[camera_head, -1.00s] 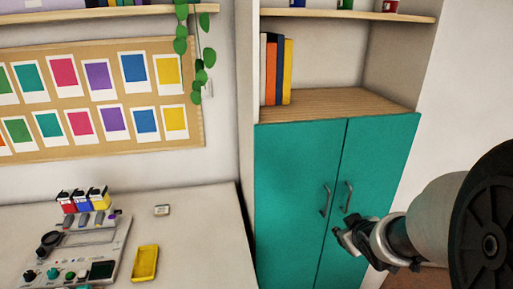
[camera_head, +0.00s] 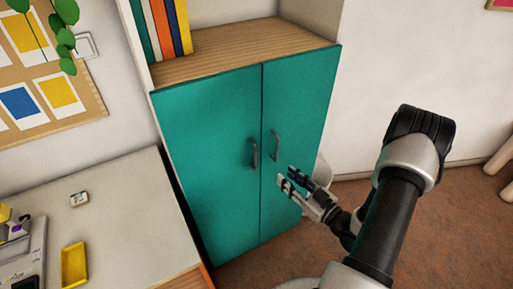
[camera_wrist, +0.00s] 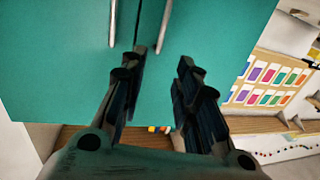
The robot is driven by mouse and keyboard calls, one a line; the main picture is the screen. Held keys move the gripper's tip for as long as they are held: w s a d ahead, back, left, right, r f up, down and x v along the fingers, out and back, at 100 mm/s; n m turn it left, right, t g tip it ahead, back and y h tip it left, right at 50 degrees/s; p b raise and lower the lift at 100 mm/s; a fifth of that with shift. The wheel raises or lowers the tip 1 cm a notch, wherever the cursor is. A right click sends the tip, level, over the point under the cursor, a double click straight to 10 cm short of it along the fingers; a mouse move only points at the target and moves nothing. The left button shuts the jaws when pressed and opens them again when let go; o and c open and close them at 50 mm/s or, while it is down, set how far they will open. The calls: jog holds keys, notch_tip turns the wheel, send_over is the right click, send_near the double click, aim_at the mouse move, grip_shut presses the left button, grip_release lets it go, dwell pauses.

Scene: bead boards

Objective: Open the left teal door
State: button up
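The left teal door (camera_head: 205,140) is closed, level with the right teal door (camera_head: 303,105) along a thin seam. The left door's grey bar handle (camera_head: 254,154) is upright near the seam; the right door's handle (camera_head: 275,145) stands beside it. My gripper (camera_head: 287,180) is open and empty, in front of the lower right door in the head view, to the right of and below the left handle. In the wrist view, which looks upside down, my open fingers (camera_wrist: 160,64) point toward the doors. The left door's handle (camera_wrist: 165,25) shows beyond them, apart from the fingers.
A desk (camera_head: 120,205) with a yellow tray (camera_head: 74,265) stands left of the cabinet. Books (camera_head: 167,28) stand on the wooden shelf (camera_head: 225,50) above the doors. Brown floor (camera_head: 440,210) is open at right.

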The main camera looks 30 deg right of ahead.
jog(key=b+x, duration=0.2)
jog(key=x, duration=1.4)
jog(key=shift+w+a, duration=0.2)
jog(key=shift+c, duration=0.3)
grip_shut()
